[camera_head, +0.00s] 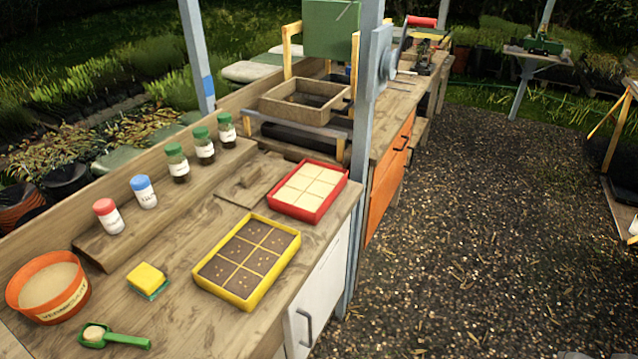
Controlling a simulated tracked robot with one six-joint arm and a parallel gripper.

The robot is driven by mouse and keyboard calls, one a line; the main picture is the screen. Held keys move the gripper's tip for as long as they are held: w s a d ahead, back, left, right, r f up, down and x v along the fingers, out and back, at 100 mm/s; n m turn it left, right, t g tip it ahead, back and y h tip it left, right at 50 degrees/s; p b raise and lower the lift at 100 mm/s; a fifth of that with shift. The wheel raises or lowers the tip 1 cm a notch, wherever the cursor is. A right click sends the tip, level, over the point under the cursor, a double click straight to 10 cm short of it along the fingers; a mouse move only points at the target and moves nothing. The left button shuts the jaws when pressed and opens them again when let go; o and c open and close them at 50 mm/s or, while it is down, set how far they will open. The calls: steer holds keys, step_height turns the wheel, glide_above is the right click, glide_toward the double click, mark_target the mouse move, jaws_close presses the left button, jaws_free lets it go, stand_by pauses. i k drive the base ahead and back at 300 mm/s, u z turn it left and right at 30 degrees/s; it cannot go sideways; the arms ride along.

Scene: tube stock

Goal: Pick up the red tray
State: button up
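The red tray (272,205) lies flat on the wooden workbench (205,305), near its right edge and close to a grey-blue post. It is divided into several compartments filled with pale, cream-coloured material. A yellow tray (197,281) with several compartments of dark soil lies just in front of it, nearer to me. The two trays look close together. My gripper is not in view.
A grey-blue post (366,150) stands right behind the red tray's right side. Jars (177,165) line a raised shelf at left. A sponge (148,280), an orange bowl (20,290) and a green scoop (125,340) occupy the near left. Gravel ground (470,240) is open at right.

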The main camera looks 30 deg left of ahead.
mark_target(305, 194)
steer(key=i, duration=2.35)
steer(key=u, duration=2.75)
